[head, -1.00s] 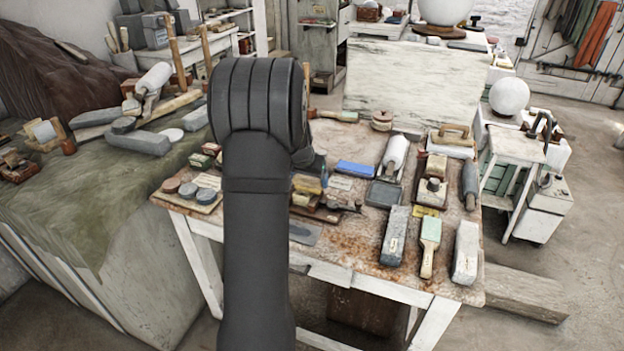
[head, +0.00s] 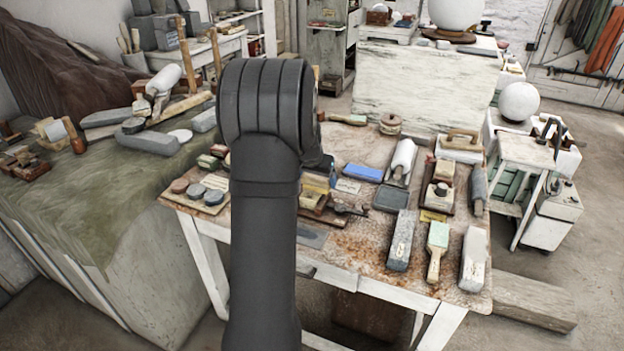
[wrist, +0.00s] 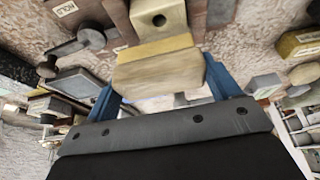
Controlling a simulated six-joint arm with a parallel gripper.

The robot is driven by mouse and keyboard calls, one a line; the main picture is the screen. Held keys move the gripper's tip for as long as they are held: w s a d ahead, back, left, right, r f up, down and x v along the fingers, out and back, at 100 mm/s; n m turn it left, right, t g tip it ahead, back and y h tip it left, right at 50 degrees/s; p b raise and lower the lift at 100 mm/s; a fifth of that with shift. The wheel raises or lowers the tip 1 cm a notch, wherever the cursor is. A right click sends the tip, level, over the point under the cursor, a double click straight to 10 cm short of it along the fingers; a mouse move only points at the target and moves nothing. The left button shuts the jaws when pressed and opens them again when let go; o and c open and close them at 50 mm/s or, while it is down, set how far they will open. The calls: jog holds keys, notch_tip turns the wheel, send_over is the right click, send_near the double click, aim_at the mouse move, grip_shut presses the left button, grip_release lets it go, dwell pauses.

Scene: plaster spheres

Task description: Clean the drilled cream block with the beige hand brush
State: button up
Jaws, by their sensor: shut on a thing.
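In the wrist view my gripper (wrist: 165,92) has its blue fingers closed on the sides of the beige hand brush (wrist: 160,72). A yellowish band (wrist: 155,48) runs along the brush's far edge. The drilled cream block (wrist: 158,19), with a dark round hole, is right beyond that band, at the top of the picture and partly cut off. The brush overlaps the block's near edge in this view; I cannot tell whether they touch.
The worktable (head: 350,260) holds a blue block (head: 362,172), a dark tray (head: 390,198), a green-and-wood brush (head: 437,248), and grey blocks (head: 402,240) on the right. A metal tool (wrist: 82,40) lies left of the cream block. Bare tabletop shows at the front middle.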

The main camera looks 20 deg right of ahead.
jog(key=shift+f, duration=0.65)
dwell(0.6)
jog(key=shift+s+d, duration=0.8)
jog(key=shift+w+a, duration=0.1)
jog(key=shift+w+a, duration=1.5)
jog(key=shift+s+d, duration=0.1)
